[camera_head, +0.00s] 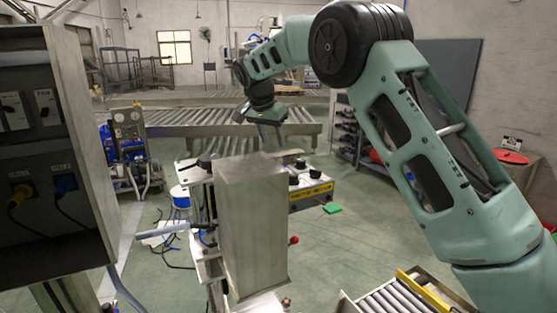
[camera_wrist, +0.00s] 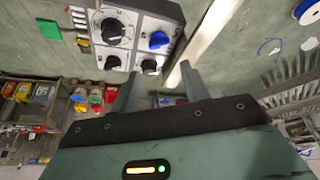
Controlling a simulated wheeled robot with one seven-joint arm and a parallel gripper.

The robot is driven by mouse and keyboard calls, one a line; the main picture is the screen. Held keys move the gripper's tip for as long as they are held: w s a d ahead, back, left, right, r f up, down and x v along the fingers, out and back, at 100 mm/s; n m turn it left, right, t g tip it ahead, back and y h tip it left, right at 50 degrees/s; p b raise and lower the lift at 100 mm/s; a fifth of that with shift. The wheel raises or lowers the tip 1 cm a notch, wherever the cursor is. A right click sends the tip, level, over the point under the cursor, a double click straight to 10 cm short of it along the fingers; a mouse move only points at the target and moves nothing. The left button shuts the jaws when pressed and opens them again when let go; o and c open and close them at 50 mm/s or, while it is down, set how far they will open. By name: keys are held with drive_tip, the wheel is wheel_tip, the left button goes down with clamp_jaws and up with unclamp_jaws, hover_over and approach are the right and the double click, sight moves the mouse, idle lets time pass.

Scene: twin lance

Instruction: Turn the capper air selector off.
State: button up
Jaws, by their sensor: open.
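A grey control panel (camera_wrist: 133,50) shows at the top of the wrist view. It carries a large black dial (camera_wrist: 113,31), a blue knob (camera_wrist: 159,40) and two smaller black knobs (camera_wrist: 112,62) (camera_wrist: 149,67). Its lettering is too small to read, so I cannot tell which knob is the capper air selector. In the head view the panel is a box (camera_head: 312,187) with a yellow label strip, right of a metal column. My gripper (camera_wrist: 158,80) is open, its fingers apart and nothing between them. The fingertips appear near the panel's lower edge; contact cannot be told.
The metal column (camera_head: 252,220) stands in front of the panel and hides part of it. A dark electrical cabinet (camera_head: 40,150) fills the left side. A roller conveyor (camera_head: 215,128) lies behind, another (camera_head: 400,300) at front right. Green floor is free right of the panel.

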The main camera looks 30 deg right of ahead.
drive_tip(key=p+x, duration=0.2)
drive_tip(key=x, duration=0.8)
drive_tip(key=shift+r, duration=0.1)
drive_tip(key=c, duration=0.7)
